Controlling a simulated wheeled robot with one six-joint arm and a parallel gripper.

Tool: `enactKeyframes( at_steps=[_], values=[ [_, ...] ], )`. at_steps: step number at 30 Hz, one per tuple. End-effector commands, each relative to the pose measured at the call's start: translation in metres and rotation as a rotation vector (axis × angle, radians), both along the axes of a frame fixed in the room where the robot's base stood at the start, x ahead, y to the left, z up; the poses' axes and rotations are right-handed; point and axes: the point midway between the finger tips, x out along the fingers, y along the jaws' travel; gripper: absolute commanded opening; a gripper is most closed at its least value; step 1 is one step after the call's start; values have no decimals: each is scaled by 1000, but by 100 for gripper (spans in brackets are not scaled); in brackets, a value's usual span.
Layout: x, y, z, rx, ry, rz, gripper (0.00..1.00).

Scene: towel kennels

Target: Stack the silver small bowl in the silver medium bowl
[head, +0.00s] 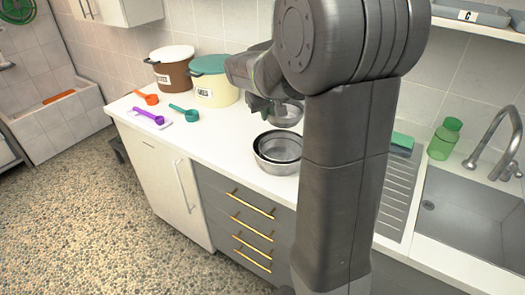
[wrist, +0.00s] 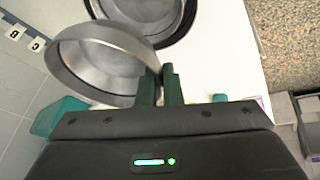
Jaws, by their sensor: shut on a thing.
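The silver small bowl (head: 289,115) is held by its rim in my gripper (head: 266,106), above the counter. In the wrist view, my gripper's green fingers (wrist: 160,80) are shut on the rim of the small bowl (wrist: 95,62), which looks tilted. The silver medium bowl (head: 281,148) stands on the counter just below and in front. It appears nested inside a slightly larger silver bowl (head: 270,166), with a dark gap between their rims.
A brown canister (head: 172,72) and a cream canister with a green lid (head: 214,88) stand at the back left. Orange, green (head: 184,113) and purple (head: 148,117) scoops lie left. A green bottle (head: 445,139) and sink (head: 470,215) are right. The front counter left of the bowls is clear.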

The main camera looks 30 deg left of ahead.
Motion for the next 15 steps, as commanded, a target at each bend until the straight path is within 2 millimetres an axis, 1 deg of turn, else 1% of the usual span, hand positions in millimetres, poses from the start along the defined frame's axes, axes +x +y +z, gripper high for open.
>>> enactKeyframes(
  at_steps=[1, 3, 6, 11, 15],
  values=[
    [0, -1, -11, -5, 3, 1, 0],
    [0, -1, -25, -6, 3, 2, 0],
    [0, 0, -40, -3, 2, 0, 0],
    [0, -1, -55, -3, 2, 0, 0],
    [0, -1, -76, -3, 2, 0, 0]
  ],
)
